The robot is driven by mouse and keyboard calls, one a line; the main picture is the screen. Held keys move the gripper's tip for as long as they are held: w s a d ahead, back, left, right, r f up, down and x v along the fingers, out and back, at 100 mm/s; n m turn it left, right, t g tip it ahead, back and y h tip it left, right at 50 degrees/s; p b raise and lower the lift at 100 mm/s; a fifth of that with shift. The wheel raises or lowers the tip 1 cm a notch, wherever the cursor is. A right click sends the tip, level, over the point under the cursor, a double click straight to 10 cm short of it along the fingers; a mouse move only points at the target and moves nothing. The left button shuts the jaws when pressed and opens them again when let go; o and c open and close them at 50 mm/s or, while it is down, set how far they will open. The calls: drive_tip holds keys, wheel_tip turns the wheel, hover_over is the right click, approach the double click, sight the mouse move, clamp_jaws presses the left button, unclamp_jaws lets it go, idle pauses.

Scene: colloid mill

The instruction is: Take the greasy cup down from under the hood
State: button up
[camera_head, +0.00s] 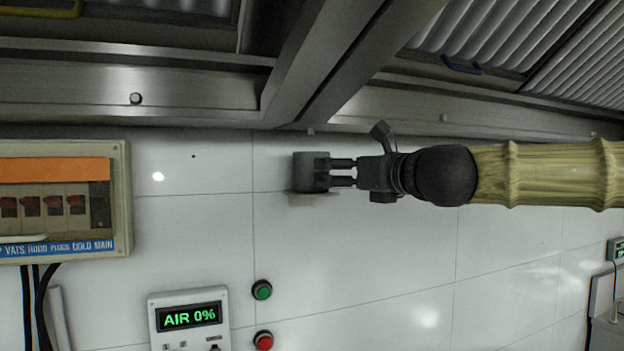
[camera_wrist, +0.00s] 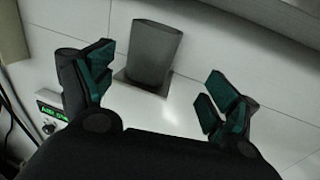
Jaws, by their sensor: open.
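The grey cup (camera_head: 311,172) is upright under the hood's lower edge, against the white tiled wall. A small grey ledge (camera_head: 304,198) shows beneath it. My gripper (camera_head: 335,172) comes in from the right, its fingertips at the cup's right side in the head view. In the wrist view the cup (camera_wrist: 155,52) stands on the ledge (camera_wrist: 142,84), ahead of and between my gripper's fingers (camera_wrist: 158,88). The fingers are spread wide with green pads, and a gap shows on both sides of the cup. Whether a fingertip touches it I cannot tell.
The steel hood (camera_head: 190,88) runs close above the cup and my arm. A breaker box (camera_head: 60,200) with cables is at left. Below are an air panel (camera_head: 189,318), a green button (camera_head: 262,290) and a red button (camera_head: 263,340).

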sight(312, 168)
drive_tip(key=p+x, duration=0.1)
drive_tip(key=x, duration=0.4)
drive_tip(key=shift+a, duration=0.3)
drive_tip(key=p+x, duration=0.3)
drive_tip(key=shift+a+r, duration=0.3)
drive_tip(key=shift+w+a+p, duration=0.3)
drive_tip(key=shift+p, duration=0.05)
drive_tip(key=shift+w, duration=0.1)
drive_tip(key=c, duration=1.2)
